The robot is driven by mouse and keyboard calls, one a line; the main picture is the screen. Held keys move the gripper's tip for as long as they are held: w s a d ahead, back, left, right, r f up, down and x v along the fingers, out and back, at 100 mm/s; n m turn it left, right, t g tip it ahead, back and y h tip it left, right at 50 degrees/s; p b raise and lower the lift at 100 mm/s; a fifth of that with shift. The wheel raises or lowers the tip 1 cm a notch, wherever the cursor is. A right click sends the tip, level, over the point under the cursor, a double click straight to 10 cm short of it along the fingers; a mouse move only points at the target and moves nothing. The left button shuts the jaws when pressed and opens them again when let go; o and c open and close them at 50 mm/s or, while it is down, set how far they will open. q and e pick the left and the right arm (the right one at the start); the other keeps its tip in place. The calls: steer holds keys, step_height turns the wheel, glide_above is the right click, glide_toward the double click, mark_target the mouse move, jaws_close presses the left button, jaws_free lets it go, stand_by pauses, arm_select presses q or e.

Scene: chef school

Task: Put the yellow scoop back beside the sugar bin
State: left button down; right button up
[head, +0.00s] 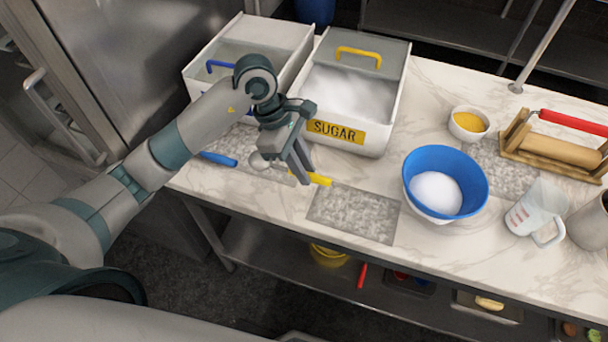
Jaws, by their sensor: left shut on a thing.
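The yellow scoop shows as a yellow handle (321,179) beside my left gripper's fingers, with what looks like its metal bowl to the left at the gripper. My left gripper (302,176) is shut on the scoop, just in front of the sugar bin; the fingers hide its middle. I cannot tell whether the scoop touches the counter. The white sugar bin (372,137) has a yellow "SUGAR" label, a clear lid with a yellow handle, and white sugar inside. My right gripper is not in view.
A bare grey speckled mat (352,214) lies right of the gripper. A blue-handled scoop (218,158) lies left, before a second white bin (296,34). A blue bowl (457,163) with white powder, a small yellow-filled bowl (468,124), a rolling pin (559,149) and a measuring jug (533,208) stand right.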

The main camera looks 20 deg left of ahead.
arm_select(q)
step_height(320, 180, down, 3)
steer(key=shift+r+p, duration=0.2)
steer(key=shift+p, duration=0.5)
steer(key=shift+f, duration=0.4)
steer(key=shift+f, duration=0.1)
steer(key=shift+f, duration=0.1)
steer(key=c, duration=1.6)
jaws_free()
